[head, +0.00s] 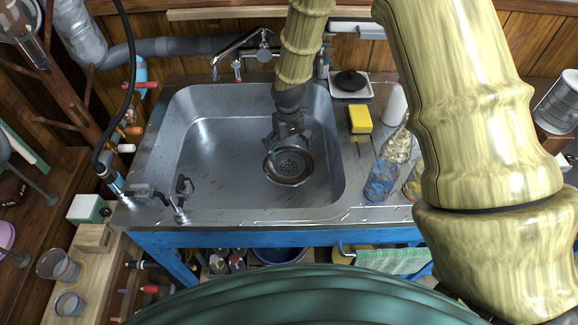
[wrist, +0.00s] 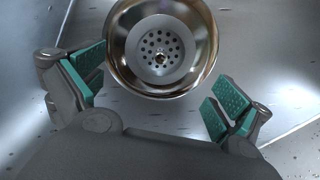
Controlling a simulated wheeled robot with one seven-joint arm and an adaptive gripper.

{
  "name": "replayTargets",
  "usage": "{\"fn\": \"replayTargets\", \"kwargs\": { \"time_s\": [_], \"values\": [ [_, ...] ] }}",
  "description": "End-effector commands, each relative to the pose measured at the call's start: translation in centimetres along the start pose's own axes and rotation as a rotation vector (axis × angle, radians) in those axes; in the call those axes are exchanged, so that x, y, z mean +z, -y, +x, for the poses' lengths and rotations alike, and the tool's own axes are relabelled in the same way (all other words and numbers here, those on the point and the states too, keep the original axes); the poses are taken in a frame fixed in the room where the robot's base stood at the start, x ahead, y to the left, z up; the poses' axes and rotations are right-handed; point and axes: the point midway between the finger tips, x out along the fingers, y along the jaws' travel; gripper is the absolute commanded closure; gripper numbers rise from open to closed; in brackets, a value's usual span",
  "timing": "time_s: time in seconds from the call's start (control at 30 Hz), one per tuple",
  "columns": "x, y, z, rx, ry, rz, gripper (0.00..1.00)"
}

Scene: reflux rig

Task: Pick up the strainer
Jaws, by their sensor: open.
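The strainer (head: 289,180) is a round, shiny metal cup with a perforated bottom, in the floor of the steel sink (head: 225,165). In the wrist view the strainer (wrist: 160,88) shows at top centre, its rim facing the camera. My gripper (head: 288,147) reaches down into the sink above the strainer's far side. In the wrist view my gripper's (wrist: 157,88) green-padded fingers are spread wide on either side of the strainer, with nothing between the pads. I cannot tell the exact height of the fingers above the rim.
The sink walls surround my gripper. A chrome faucet (head: 238,60) stands at the back edge. A yellow sponge (head: 360,119), a black-topped dish (head: 350,83) and bottles (head: 381,181) sit on the right drainboard. A small metal clamp fitting (head: 178,196) stands at the front left rim.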

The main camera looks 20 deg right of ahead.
Motion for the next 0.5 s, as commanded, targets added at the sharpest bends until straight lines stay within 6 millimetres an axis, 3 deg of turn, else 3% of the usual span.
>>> {"fn": "replayTargets", "kwargs": {
  "time_s": [0.33,0.5],
  "values": [
    [0.2,0.0,2.3,0.000,0.001,0.001,0.00],
    [0.4,0.0,4.4,0.000,0.002,0.000,0.00]
  ]
}}
